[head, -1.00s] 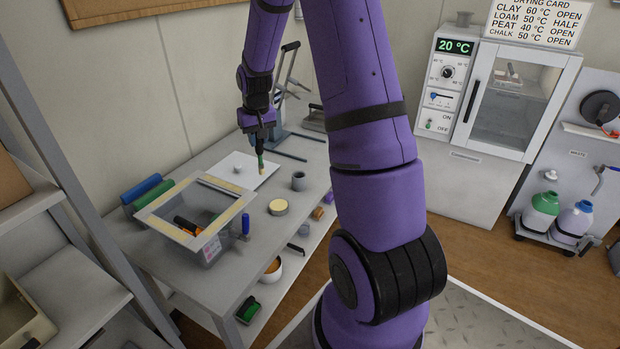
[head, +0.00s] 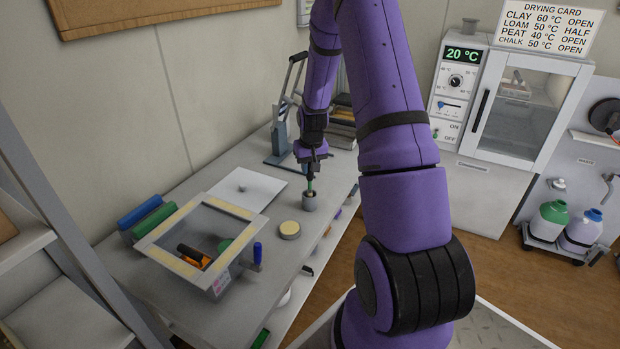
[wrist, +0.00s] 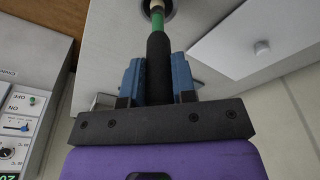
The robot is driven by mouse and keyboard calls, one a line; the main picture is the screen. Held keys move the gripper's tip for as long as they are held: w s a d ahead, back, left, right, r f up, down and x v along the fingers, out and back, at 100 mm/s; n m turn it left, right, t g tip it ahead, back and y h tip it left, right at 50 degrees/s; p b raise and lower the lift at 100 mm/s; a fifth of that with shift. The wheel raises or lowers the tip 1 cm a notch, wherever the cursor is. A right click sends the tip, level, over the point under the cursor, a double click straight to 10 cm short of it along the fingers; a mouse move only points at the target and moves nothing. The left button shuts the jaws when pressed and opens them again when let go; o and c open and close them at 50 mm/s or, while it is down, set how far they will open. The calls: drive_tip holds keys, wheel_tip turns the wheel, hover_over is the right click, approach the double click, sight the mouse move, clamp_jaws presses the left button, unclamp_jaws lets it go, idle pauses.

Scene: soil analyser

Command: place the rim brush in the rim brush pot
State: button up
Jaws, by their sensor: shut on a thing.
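The rim brush (head: 310,186) has a black handle, a green section and a pale lower end, clearest in the wrist view (wrist: 157,50). My gripper (head: 312,167) is shut on its black handle, and the blue fingers (wrist: 158,80) sit on either side of it. The brush points down, roughly upright. The grey rim brush pot (head: 309,203) stands on the bench right under it. In the wrist view the pale end is at the pot's dark round mouth (wrist: 171,10). How deep the tip reaches is hidden.
A white board (head: 245,187) lies left of the pot. A round pale-topped tin (head: 289,230) stands in front of it. A framed tray (head: 169,245) with dark and orange items is at the front left. A lever device (head: 281,140) stands behind.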

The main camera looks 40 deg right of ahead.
sight(309, 176)
drive_tip(key=shift+f, duration=1.9)
drive_tip(key=o, duration=0.9)
drive_tip(key=shift+f, duration=0.15)
drive_tip(key=shift+o, duration=0.2)
wheel_tip(309, 176, up, 12)
drive_tip(key=s, duration=0.2)
drive_tip(key=s+a+r+n+t, duration=0.1)
drive_tip(key=s+a+r, duration=0.2)
drive_tip(key=a+r, duration=0.55)
drive_tip(key=s+a+r+n+t, duration=0.1)
drive_tip(key=s+a+r, duration=0.2)
drive_tip(key=a+r, duration=0.55)
drive_tip(key=s+a+r+n, duration=0.1)
drive_tip(key=s+a+r, duration=0.3)
drive_tip(key=s, duration=0.5)
drive_tip(key=s+a+r+n+t, duration=0.1)
drive_tip(key=s+a+r, duration=0.4)
drive_tip(key=s, duration=0.5)
drive_tip(key=shift+s+a+r+n+t+y, duration=0.3)
drive_tip(key=shift+a+n+y, duration=0.1)
drive_tip(key=shift+a+n, duration=0.2)
